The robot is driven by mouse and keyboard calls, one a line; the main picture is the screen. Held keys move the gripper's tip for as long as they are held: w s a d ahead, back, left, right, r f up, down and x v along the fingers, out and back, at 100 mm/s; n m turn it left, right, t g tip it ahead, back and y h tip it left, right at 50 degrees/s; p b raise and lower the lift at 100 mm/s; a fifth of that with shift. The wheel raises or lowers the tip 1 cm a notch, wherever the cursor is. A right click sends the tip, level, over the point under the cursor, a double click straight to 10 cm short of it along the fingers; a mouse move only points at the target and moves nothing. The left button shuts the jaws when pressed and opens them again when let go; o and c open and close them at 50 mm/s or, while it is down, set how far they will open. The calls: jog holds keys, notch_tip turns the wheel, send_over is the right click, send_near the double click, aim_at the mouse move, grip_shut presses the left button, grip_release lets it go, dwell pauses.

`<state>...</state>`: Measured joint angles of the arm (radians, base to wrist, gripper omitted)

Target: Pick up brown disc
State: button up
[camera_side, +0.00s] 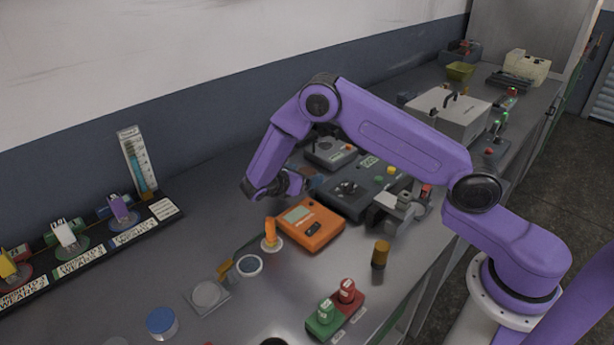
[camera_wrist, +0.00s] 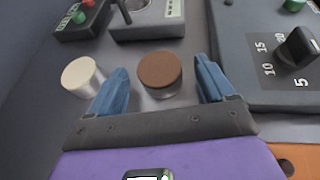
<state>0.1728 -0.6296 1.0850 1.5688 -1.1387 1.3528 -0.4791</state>
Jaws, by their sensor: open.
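In the wrist view, a brown disc (camera_wrist: 160,69) forms the round top of a short cylinder standing on the grey bench. My gripper (camera_wrist: 165,78) is open, with one blue finger on each side of the disc in the picture. I see gaps between the disc and both fingers. Whether the fingers are level with it or above it, I cannot tell. In the side view my gripper (camera_side: 275,187) hangs over the bench behind the orange device. The brown disc shows only as a small dark patch there or is hidden by my arm.
A cream-topped cylinder (camera_wrist: 82,75) stands just left of my left finger in the wrist view. A grey box with a dial (camera_wrist: 296,45) is close on the right. Grey boxes (camera_wrist: 145,18) stand behind. An orange device (camera_side: 308,224) sits in front of my gripper in the side view.

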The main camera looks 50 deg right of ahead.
jog(key=shift+d+f, duration=0.15)
jog(key=shift+d, duration=0.1)
jog(key=c, duration=1.2)
